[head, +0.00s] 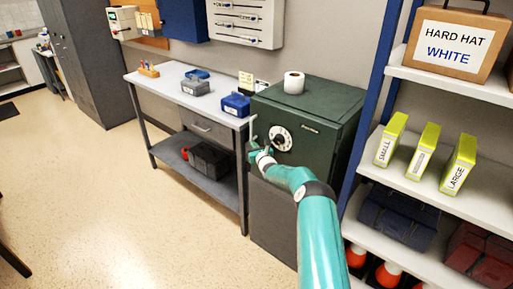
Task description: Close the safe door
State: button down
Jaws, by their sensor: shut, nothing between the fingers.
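A dark green safe (318,146) stands right of the grey table, on a grey base cabinet. Its front shows a round white-and-black dial (281,138) and a pale vertical handle at its left. The door looks flush or nearly flush with the body; I cannot tell whether a small gap is left. My teal arm reaches up from the bottom right. My gripper (257,153) is shut and empty at the lower left of the safe front, below the dial. I cannot tell whether it touches the door. The arm hides part of the lower front.
A grey table (172,93) with blue and grey boxes stands left of the safe. A paper roll (294,82) is on the safe's top. A blue-framed shelf (490,200) with yellow boxes and a hard hat carton is close on the right.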

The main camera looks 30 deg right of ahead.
jog(key=shift+w+d+f, duration=0.1)
jog(key=shift+w+d, duration=0.1)
jog(key=shift+w, duration=0.05)
dwell(0.6)
